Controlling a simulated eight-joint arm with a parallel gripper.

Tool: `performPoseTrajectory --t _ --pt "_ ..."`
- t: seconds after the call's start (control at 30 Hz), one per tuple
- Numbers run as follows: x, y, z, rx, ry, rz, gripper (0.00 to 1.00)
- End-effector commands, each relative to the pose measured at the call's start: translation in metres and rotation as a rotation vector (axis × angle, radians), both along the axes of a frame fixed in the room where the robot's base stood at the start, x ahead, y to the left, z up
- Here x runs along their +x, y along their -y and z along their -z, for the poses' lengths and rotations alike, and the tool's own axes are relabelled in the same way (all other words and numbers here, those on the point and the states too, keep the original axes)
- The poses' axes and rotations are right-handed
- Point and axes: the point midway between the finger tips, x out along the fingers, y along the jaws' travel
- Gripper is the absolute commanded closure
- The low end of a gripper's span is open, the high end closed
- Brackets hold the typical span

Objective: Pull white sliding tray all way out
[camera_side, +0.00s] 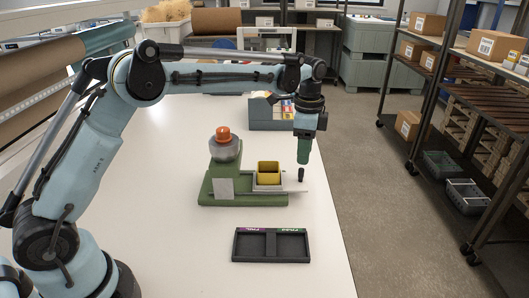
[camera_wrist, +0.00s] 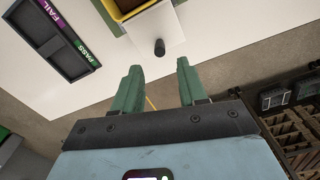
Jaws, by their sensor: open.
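The white sliding tray (camera_side: 294,187) sits in a green fixture (camera_side: 245,200), and its right end reaches past the fixture's edge. A black upright knob (camera_side: 301,174) stands on that end. A yellow bin (camera_side: 268,172) sits at the tray's left part. My gripper (camera_side: 303,161) points down just above the knob, with its green fingers apart and empty. In the wrist view, the knob (camera_wrist: 159,47) stands on the tray (camera_wrist: 177,38), just beyond the open fingertips (camera_wrist: 158,66) and roughly between them in line. How deep the tray sits inside the fixture is hidden.
An orange-topped grey cylinder (camera_side: 223,145) stands at the fixture's back left. A black two-part tray with FAIL and PASS labels (camera_side: 271,246) lies in front. A grey-blue box (camera_side: 266,112) stands behind. The table's right edge is close to the knob; beyond it is floor.

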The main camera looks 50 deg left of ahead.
Motion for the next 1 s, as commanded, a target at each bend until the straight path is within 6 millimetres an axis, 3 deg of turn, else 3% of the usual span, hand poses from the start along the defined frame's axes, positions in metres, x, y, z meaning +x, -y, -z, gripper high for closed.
performPoseTrajectory --t 0.1,0.3,0.83,1.0 --pt "0.000 0.000 -0.022 -0.001 0.001 0.000 0.58" --pt "0.000 0.000 -0.044 -0.001 0.001 0.001 0.58" --pt "-0.001 0.000 -0.053 -0.001 0.004 -0.004 0.58" --pt "-0.013 -0.003 -0.066 -0.005 0.044 -0.070 0.58"
